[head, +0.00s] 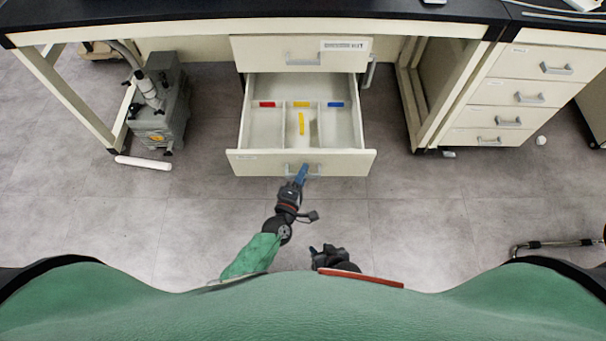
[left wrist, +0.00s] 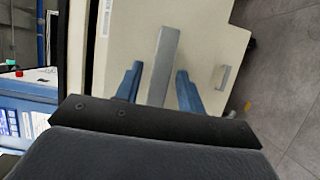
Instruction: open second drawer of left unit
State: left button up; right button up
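The left unit's second drawer (head: 258,163) is pulled out in the head view, below the shut top drawer (head: 250,54). Inside are compartments with red, yellow and blue labels and a yellow piece (head: 301,124). My left gripper (head: 301,174) is at this drawer's grey handle (head: 315,169). In the left wrist view the two blue fingers (left wrist: 159,88) stand apart on either side of the grey handle bar (left wrist: 165,55), with gaps showing beside it. My right gripper (head: 328,252) is low, near my body, away from the drawer; its finger opening is unclear.
A right-hand unit (head: 515,95) has several shut drawers. A grey pump (head: 160,115) stands on the floor at left, with a white rod (head: 143,162) near it. The black benchtop (head: 200,14) overhangs the units. Floor in front of the drawer is clear.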

pick_arm(q)
jog(key=v, duration=0.7)
jog(key=shift+s, duration=0.35)
jog(key=shift+a, duration=0.1)
dwell(0.4)
